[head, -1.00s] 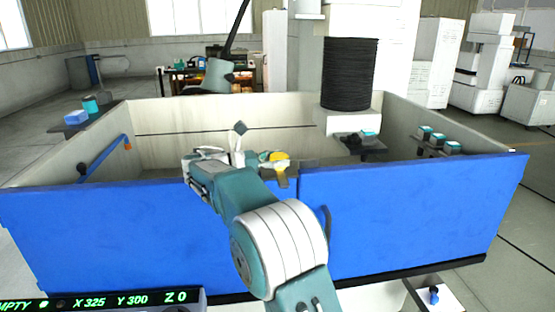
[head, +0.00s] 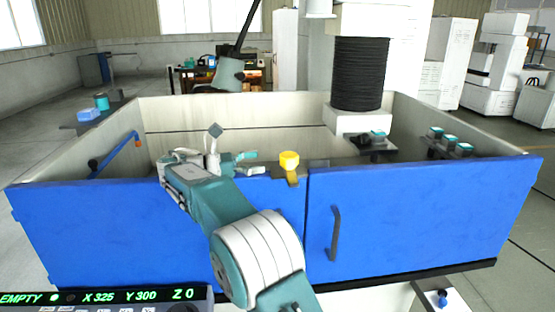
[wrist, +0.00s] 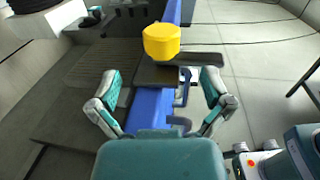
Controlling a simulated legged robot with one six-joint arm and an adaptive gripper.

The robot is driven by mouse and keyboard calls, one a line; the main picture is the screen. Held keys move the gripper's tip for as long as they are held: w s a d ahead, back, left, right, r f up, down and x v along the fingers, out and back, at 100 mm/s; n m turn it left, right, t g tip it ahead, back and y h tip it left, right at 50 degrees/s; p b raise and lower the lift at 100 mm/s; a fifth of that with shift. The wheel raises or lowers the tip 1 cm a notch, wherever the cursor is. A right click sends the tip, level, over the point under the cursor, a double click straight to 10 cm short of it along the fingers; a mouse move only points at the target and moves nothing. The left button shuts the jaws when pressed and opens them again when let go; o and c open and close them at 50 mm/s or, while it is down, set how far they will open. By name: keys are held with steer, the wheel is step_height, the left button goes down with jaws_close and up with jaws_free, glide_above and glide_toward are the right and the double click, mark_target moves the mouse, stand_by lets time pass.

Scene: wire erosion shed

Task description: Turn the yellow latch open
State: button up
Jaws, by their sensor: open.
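The yellow latch (head: 289,161) is a yellow knob on a dark bracket. It sits on the top edge of the blue tank front, just left of the seam beside the door. In the wrist view the yellow knob (wrist: 161,42) is ahead of my fingers, near the top middle, above a dark plate on the blue edge. My gripper (head: 250,163) is open and empty, left of the latch with a small gap in the head view. In the wrist view my gripper (wrist: 160,80) has its two fingers spread on either side of the blue edge.
The blue door (head: 420,222) has a dark vertical handle (head: 335,232). Inside the tank, a black ribbed column (head: 359,75) stands on a white block. Dark brackets with teal parts (head: 450,142) line the right wall. A blue bar (head: 115,152) is at the left wall.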

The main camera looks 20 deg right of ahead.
steer(key=a, duration=0.4)
steer(key=shift+a, duration=0.35)
steer(key=s+d+m+t+y, duration=0.2)
steer(key=s+d+m+y, duration=0.3)
steer(key=s+d+y, duration=0.55)
steer(key=s+a+f+m+t+y, duration=0.1)
steer(key=s+f+m+y, duration=0.2)
steer(key=s, duration=0.9)
steer(key=s+a+f+m+t+y, duration=0.2)
steer(key=s+f+m+y, duration=0.2)
steer(key=s+f+m, duration=0.4)
steer(key=s+m, duration=0.2)
steer(key=s, duration=0.3)
steer(key=shift+a+t, duration=0.25)
steer(key=shift+t, duration=0.05)
